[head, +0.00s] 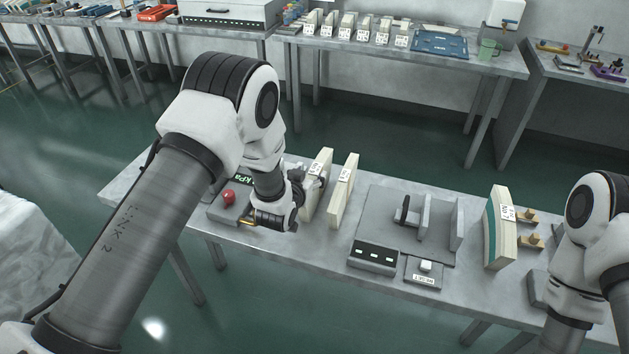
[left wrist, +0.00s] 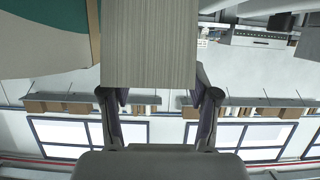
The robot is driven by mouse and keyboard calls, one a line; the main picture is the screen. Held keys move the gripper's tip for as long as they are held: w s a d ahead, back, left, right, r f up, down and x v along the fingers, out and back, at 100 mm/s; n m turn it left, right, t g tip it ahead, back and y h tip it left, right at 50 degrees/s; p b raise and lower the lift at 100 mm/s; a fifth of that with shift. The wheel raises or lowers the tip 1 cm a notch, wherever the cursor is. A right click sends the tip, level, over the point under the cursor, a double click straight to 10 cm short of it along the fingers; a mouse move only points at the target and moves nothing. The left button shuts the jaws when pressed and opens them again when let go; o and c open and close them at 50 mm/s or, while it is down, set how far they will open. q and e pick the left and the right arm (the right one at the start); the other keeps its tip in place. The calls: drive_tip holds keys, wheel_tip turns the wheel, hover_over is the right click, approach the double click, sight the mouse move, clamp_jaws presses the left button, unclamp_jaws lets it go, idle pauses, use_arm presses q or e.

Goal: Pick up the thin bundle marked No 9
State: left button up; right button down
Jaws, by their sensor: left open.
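Two thin cream bundles stand upright on the near table, a left one (head: 309,208) and a right one (head: 341,204), each with a small white label. The labels are too small to read in the head view. My left gripper (head: 314,184) is at the left bundle's side and partly hides it. In the left wrist view, my open left gripper (left wrist: 160,95) has one finger on each side of the end of a grey, finely layered block (left wrist: 150,45). I cannot tell whether the fingers touch it. My right gripper is not in view; only the right arm shows.
A grey fixture with upright plates (head: 440,225) stands right of the bundles. A thicker labelled stack (head: 496,240) is farther right, beside wooden pegs. A gauge box with a red button (head: 228,197) is left. Small labelled blocks (head: 345,30) stand on the back table.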

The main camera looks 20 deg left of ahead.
sight(315, 171)
use_arm(q)
drive_tip(key=x, duration=0.2)
drive_tip(key=d+x, duration=0.1)
drive_tip(key=shift+w+f+p, duration=0.1)
drive_tip(key=shift+w+p, duration=0.25)
drive_tip(key=shift+w, duration=0.05)
drive_tip(key=shift+w+f, duration=0.2)
drive_tip(key=shift+w, duration=0.15)
drive_tip(key=shift+s+a+r, duration=0.1)
drive_tip(key=shift+s+a, duration=0.1)
drive_tip(key=c, duration=0.5)
drive_tip(key=shift+d, duration=0.1)
clamp_jaws()
